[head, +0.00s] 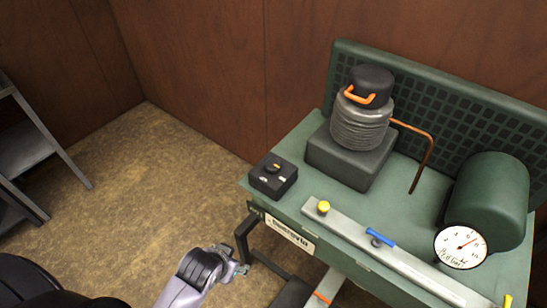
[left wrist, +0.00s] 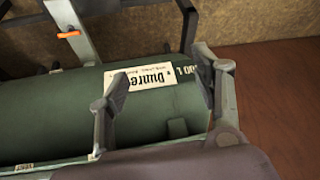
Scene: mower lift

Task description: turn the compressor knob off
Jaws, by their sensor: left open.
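The compressor knob (head: 273,167) has an orange pointer and sits on a small black switch box (head: 272,183) at the near left corner of the green compressor top (head: 300,160). Small pale marks lie beside the knob; they are too small to read. My left gripper (head: 240,262) is below and left of the box, clear of the knob. In the left wrist view, the fingers of my left gripper (left wrist: 157,95) are spread with nothing held. Beyond them is a green tank (left wrist: 60,115) with a white label. The knob does not show there. My right gripper is not in view.
A ribbed pump (head: 360,125) with an orange handle stands behind the box. A rail (head: 415,268) with a yellow knob (head: 323,206) and blue lever (head: 380,237) runs along the front. A pressure gauge (head: 460,246) is at right. Grey shelving (head: 30,150) stands left; floor between is clear.

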